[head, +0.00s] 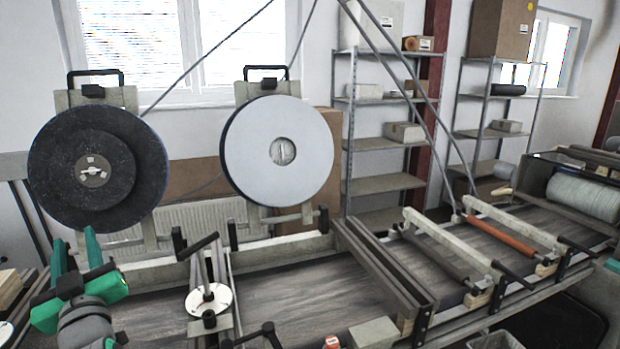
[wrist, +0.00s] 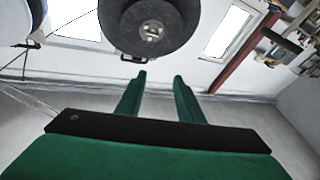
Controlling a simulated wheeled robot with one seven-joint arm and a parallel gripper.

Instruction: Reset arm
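My gripper (head: 75,248) is green and shows at the lower left of the head view, in front of the machine and below the dark disc. In the wrist view its two green fingers (wrist: 160,76) stand apart with an empty gap between them. Nothing is held. The fingers point up toward the large dark disc (wrist: 150,27), which fills the top middle of the wrist view. In the head view the dark disc (head: 52,165) is mounted upright at the left. I cannot tell the exact distance between fingers and disc.
A white disc (head: 248,165) is mounted right of the dark one. A conveyor belt (head: 290,303) runs along below them, with a dial (head: 196,300), crossbars and rollers over it. Metal shelves (head: 372,145) with boxes stand behind. Wood pieces (head: 9,287) lie at the far left.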

